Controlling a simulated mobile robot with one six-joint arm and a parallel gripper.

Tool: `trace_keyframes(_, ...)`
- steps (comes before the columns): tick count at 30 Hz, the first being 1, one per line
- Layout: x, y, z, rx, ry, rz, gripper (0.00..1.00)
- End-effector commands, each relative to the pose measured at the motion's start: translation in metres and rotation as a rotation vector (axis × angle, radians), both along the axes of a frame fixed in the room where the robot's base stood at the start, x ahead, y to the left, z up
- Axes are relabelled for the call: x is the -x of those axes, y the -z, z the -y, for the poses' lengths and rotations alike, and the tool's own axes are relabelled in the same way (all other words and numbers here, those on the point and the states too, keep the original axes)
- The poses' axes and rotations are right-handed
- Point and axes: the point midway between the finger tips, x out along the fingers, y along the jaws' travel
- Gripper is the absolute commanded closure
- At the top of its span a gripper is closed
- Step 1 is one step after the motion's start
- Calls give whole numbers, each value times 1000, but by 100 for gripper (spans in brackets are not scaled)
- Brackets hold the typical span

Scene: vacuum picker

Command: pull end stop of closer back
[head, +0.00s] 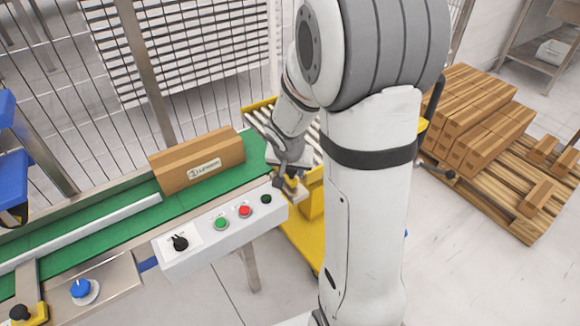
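My gripper (291,172) is at the right end of the green conveyor belt (110,232), pointing down. Just below its fingers is a small tan-yellow piece (292,190) at the belt's end, which looks like an end stop. The fingers are at or touching this piece; I cannot tell whether they hold it. The fingers are small and partly merged with the piece, so their opening does not show clearly. Another yellow bracket with a black knob (20,312) is at the bottom left.
A cardboard box (198,162) sits on the belt, left of my gripper. A white control panel (222,232) with buttons runs along the near side. A yellow roller cart (312,205) stands beyond the belt's end. A pallet (505,195) with boxes is at right.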

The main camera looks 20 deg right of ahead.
Motion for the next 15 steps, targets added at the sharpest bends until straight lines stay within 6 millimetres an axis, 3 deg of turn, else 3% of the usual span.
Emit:
trace_keyframes(6, 0, 0, 1, 0, 2, 1, 50)
trace_keyframes(15, 1, -7, -1, 1, 0, 5, 50)
